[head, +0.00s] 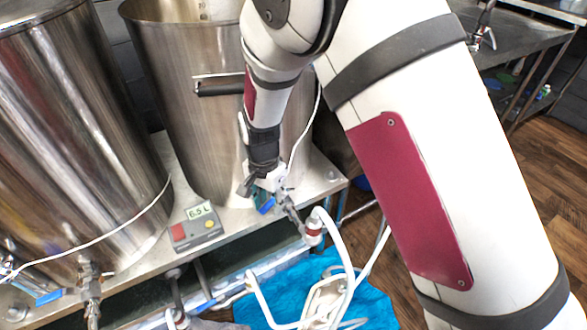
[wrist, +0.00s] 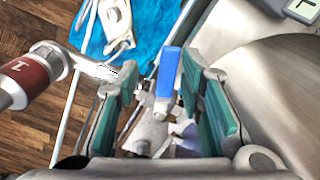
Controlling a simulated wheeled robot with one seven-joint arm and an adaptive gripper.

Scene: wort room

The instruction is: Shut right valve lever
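The right valve lever (head: 266,206) has a blue handle and sits at the foot of the right steel kettle (head: 185,110). In the wrist view the blue lever (wrist: 168,72) stands between my two green-padded fingers, with a visible gap on either side. My gripper (wrist: 165,100) is open around it and does not appear to squeeze it. In the head view my gripper (head: 264,188) reaches down to the valve and partly hides it. The metal valve outlet (head: 292,212) runs toward a red-banded hose fitting (head: 313,236).
A left kettle (head: 80,130) has its own blue-handled valve (head: 48,298). A grey control box (head: 197,227) reading 6.5 L sits on the steel bench between the kettles. White hoses (head: 335,245) hang over a blue cloth (head: 330,285). The red fitting (wrist: 25,80) is close left of my fingers.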

